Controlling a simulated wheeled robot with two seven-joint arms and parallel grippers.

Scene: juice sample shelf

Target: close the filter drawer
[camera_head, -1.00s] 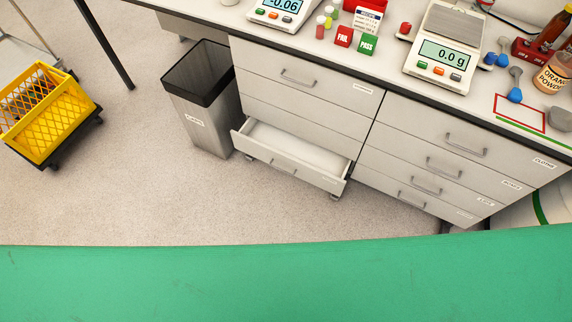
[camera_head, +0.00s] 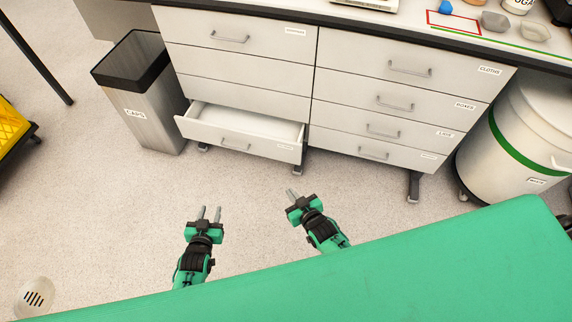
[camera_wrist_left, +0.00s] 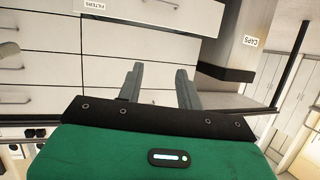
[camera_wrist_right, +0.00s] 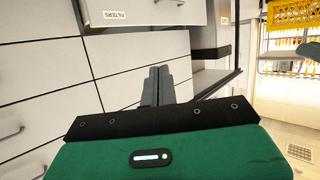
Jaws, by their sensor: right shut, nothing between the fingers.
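The filter drawer (camera_head: 240,136) is the bottom drawer of the left cabinet column and is pulled out, its empty white inside showing. Its front has a bar handle (camera_head: 236,146); a FILTERS label (camera_wrist_left: 90,5) shows in the left wrist view, and the label (camera_wrist_right: 115,15) also shows in the right wrist view. My left gripper (camera_head: 209,213) is open and empty, in front of the drawer and apart from it. My right gripper (camera_head: 292,194) is shut and empty, in front of the drawer's right end and apart from it.
A grey bin (camera_head: 147,105) labelled CAPS stands left of the drawer. Closed drawers (camera_head: 385,115) fill the right column. A white drum (camera_head: 515,135) with a green band stands at the far right. The floor (camera_head: 110,215) before the drawer is clear apart from my arms.

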